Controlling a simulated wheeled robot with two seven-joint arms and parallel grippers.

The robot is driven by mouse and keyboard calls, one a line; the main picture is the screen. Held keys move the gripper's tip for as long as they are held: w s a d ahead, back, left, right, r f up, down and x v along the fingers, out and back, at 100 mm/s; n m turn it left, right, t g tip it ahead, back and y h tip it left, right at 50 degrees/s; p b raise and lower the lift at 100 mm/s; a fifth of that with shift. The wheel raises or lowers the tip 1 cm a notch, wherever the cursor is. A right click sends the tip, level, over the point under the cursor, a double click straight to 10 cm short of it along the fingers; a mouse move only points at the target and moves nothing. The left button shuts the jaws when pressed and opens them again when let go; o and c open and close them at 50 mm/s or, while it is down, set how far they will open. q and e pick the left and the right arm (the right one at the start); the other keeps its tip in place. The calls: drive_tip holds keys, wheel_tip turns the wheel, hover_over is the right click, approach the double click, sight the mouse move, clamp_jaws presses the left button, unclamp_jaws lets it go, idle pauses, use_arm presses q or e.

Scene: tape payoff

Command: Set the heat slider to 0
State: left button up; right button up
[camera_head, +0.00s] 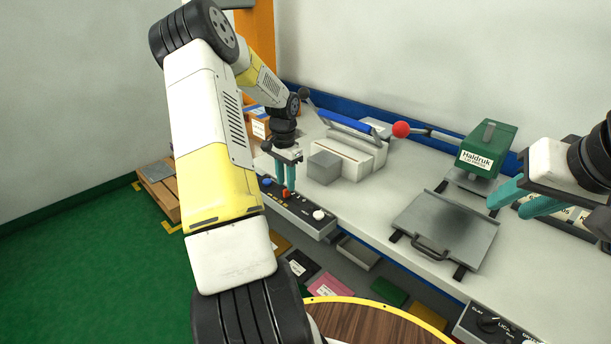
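The control panel (304,217) is a grey box along the bench's front edge, below my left gripper. It carries a small orange-red knob (286,195), a blue knob (267,182) and a white round dial (318,215). I cannot read its labels or scale, or tell for sure which control is the heat slider. My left gripper (286,189) points down with its teal fingertips at the orange-red knob. A narrow gap shows between the fingers; whether they grip the knob is unclear. My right gripper (524,203) is open and empty over the bench's right side.
A grey block (324,167) and a white machine with a blue bar (347,124) stand behind the panel. A red-ball lever (401,129), a green Haldruk box (487,148) and a metal plate with a handle (444,226) are to the right. Another dial panel (491,327) is at lower right.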

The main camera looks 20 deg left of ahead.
sight(287, 193)
use_arm(q)
drive_tip(key=shift+f, duration=1.45)
clamp_jaws()
drive_tip(key=shift+d, duration=0.1)
